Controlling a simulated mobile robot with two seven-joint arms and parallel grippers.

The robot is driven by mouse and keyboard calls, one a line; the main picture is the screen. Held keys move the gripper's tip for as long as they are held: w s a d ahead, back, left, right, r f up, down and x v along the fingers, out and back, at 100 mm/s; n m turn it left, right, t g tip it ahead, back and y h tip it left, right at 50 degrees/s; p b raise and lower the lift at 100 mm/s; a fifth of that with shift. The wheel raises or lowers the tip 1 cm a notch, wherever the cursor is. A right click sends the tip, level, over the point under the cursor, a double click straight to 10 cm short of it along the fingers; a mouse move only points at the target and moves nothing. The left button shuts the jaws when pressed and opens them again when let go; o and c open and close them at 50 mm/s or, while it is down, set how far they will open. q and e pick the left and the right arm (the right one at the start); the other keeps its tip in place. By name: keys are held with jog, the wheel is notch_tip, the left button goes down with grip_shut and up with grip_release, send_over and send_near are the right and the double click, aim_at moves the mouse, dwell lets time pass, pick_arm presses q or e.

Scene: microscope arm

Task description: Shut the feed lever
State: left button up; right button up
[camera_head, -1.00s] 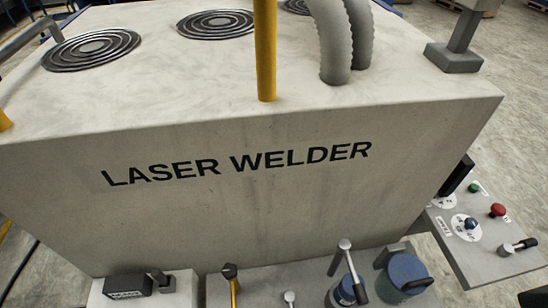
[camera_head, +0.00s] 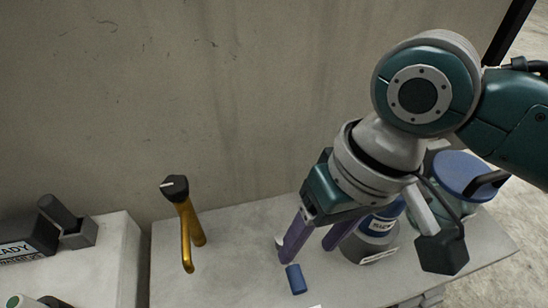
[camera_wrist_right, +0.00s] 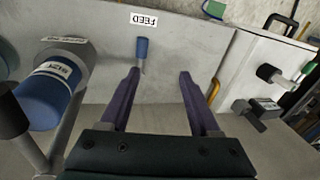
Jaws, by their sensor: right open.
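The feed lever shows in the right wrist view as a short blue handle (camera_wrist_right: 141,48) on a thin grey stem, beside a white FEED label (camera_wrist_right: 143,20). In the head view its blue handle (camera_head: 296,279) is near the bottom, just beyond the fingertips. My right gripper (camera_head: 306,248) has its purple fingers spread and pointing down. In the right wrist view the open gripper (camera_wrist_right: 159,74) has the lever ahead of its left finger, with nothing seen between the fingers. The lever's base is hard to make out. My left gripper is out of view.
A blue-and-grey labelled fitting (camera_head: 380,228) stands close to the right of the gripper. A blue-lidded container (camera_head: 462,174) is farther right. A yellow lever with a black knob (camera_head: 175,188) stands to the left. The welder's wall (camera_head: 200,80) rises behind the grey bench (camera_head: 225,270).

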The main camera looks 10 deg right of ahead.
jog(key=m+b, duration=0.1)
jog(key=b, duration=0.3)
send_near(298, 276)
jog(key=shift+h, duration=0.3)
jog(key=f+b, duration=0.1)
jog(key=f, duration=0.2)
jog(key=a+f+b, duration=0.1)
jog(key=f, duration=0.2)
jog(key=a+f+b, duration=0.1)
jog(key=f+b, duration=0.1)
jog(key=f, duration=0.1)
jog(key=shift+a, duration=0.15)
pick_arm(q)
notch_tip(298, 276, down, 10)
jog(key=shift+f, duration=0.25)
pick_arm(e)
jog(key=shift+c, duration=0.2)
jog(key=c, duration=0.8)
grip_shut()
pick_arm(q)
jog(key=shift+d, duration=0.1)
